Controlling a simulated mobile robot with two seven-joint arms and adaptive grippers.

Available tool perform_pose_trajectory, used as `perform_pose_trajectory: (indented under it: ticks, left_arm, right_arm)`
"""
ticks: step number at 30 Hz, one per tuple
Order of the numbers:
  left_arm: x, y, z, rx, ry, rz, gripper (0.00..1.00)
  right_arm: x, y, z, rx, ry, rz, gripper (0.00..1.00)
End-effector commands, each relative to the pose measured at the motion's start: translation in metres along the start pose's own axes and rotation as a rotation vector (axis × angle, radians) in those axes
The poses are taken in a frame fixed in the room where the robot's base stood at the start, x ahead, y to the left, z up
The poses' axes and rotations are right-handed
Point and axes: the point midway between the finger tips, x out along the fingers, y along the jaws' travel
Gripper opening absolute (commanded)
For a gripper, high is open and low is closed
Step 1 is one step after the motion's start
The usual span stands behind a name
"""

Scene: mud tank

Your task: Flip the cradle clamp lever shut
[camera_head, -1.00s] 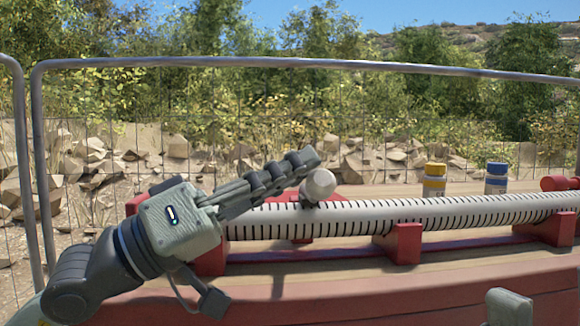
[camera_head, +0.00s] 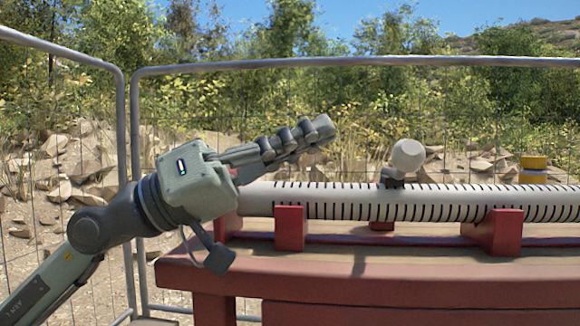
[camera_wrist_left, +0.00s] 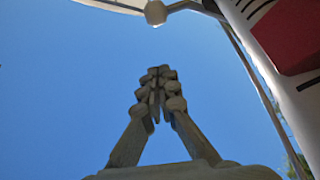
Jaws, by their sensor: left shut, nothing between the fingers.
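The clamp lever shows as a pale grey ball knob (camera_head: 407,155) above a dark clamp bracket (camera_head: 392,177) on top of the white slotted pipe (camera_head: 350,203). The knob stands above the pipe, tilted slightly right. My left gripper (camera_head: 322,128) is shut and empty, its fingers pointing right and slightly up, left of the knob with a clear gap in the picture. The left wrist view shows its fingertips (camera_wrist_left: 158,75) together against sky, with the knob (camera_wrist_left: 155,13) and its thin stem at the top edge. My right gripper is not in view.
Red cradle blocks (camera_head: 290,228) hold the pipe along a red-sided bench (camera_head: 400,290) with a tan top. A metal mesh fence (camera_head: 125,150) runs behind, with rocks and bushes beyond.

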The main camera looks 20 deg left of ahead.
Motion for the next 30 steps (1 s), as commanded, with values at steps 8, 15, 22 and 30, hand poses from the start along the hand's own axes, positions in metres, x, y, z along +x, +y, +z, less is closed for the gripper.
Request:
perform_pose_trajectory:
  ticks: [8,15,22,30]
  left_arm:
    - [-0.021,-0.004,-0.002,-0.003,0.002,0.001,0.0]
    - [-0.023,-0.004,-0.002,0.0,0.0,0.001,0.0]
    - [-0.023,-0.005,-0.002,0.0,0.0,0.001,0.0]
    - [-0.023,0.004,-0.021,-0.019,0.035,0.008,0.0]
  right_arm:
    - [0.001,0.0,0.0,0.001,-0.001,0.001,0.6]
    - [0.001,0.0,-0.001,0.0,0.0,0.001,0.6]
    - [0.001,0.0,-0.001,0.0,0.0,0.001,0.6]
    - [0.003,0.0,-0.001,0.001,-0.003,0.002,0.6]
